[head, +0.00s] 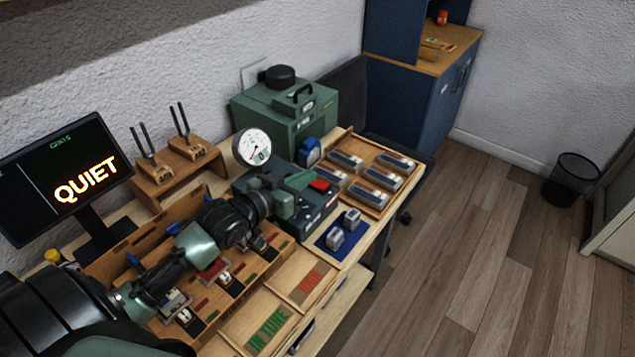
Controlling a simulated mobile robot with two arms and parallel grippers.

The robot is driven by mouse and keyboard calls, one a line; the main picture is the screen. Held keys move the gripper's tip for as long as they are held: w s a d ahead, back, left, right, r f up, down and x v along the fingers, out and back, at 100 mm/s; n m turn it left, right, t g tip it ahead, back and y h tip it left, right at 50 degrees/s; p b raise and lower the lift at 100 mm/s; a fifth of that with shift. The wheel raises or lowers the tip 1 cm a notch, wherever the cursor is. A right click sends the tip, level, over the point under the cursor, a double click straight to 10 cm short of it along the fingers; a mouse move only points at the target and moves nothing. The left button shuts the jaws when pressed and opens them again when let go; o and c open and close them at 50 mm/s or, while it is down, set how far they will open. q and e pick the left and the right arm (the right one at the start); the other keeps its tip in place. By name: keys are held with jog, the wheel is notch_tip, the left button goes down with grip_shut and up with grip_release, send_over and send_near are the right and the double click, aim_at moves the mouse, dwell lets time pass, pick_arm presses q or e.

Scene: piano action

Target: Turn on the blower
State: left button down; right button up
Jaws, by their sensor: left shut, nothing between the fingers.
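The dial shows a 0. A larger green case (284,110) with a black handle and black round cap stands behind it; I cannot tell for sure which one is the blower. My left gripper (301,187) is shut and empty over the green unit's top, just left of the red switch. I cannot tell whether it touches the unit. My arm hides part of the unit. My right gripper is out of view.
A monitor (66,175) reads QUIET. Tuning forks stand on a wooden rack (178,172). A wooden tray (355,197) of grey blocks lies right of the unit, with two metal pieces on a blue mat (329,243) in front. A blue cabinet (415,100) stands behind; open floor lies right.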

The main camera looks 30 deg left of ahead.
aim_at(318, 196)
pick_arm(q)
jog(key=x, duration=0.3)
jog(key=shift+w, duration=0.4)
jog(key=f, duration=0.1)
jog(key=f+p, duration=0.1)
jog(key=shift+w+d+f, duration=0.15)
jog(key=shift+d+f, duration=0.05)
jog(key=shift+f, duration=0.15)
jog(key=shift+d+f, duration=0.1)
jog(key=shift+f, duration=0.75)
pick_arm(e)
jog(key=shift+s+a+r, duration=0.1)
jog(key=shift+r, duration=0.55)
pick_arm(q)
jog(key=shift+d+f, duration=0.1)
jog(key=shift+f, duration=0.2)
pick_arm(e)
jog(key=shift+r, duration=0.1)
pick_arm(q)
jog(key=shift+r, duration=0.15)
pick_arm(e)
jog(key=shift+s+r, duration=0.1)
